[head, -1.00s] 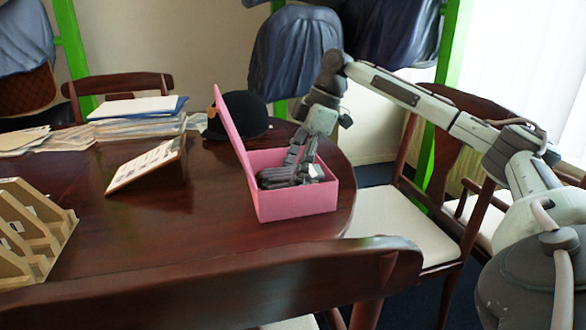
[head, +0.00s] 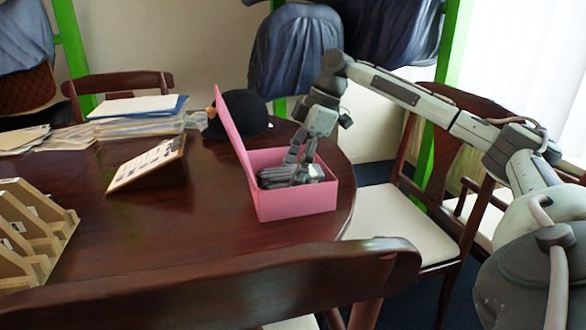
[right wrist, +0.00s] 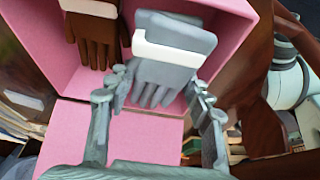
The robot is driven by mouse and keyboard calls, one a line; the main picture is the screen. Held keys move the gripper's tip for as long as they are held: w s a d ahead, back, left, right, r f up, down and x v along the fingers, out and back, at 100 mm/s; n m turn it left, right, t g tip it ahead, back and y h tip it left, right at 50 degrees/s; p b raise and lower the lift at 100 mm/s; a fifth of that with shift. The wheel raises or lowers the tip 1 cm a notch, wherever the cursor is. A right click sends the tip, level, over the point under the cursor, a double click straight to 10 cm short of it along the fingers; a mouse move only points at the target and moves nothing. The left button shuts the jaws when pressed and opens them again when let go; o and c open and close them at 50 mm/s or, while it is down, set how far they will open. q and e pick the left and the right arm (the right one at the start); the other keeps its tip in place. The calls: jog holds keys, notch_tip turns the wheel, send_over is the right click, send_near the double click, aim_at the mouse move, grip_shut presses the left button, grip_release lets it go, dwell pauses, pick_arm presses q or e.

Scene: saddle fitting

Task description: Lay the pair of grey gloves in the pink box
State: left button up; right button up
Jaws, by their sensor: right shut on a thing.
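The pink box (head: 300,203) stands open on the table, its lid (head: 236,130) raised on the left side. My right gripper (head: 297,178) reaches down into the box from above. In the right wrist view its fingers (right wrist: 158,88) lie on either side of the grey gloves (right wrist: 168,72), which have a white band, and it is shut on them. The grey gloves also show in the head view (head: 272,178), within the box walls. I cannot tell whether they rest on the bottom. My left gripper is not in view.
Brown gloves (right wrist: 95,38) with a pale band lie beside the grey ones in the right wrist view. A black hat (head: 240,115) sits behind the lid. A tilted board (head: 148,165), paper stacks (head: 138,112) and a wooden rack (head: 35,230) stand left. The table's middle is clear.

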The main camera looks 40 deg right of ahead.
dwell(0.4)
jog(key=o, duration=1.2)
jog(key=o, duration=0.4)
jog(key=shift+o, duration=0.2)
notch_tip(320, 180, up, 3)
jog(key=p, duration=0.3)
jog(key=shift+r+p, duration=0.65)
jog(key=shift+r, duration=0.35)
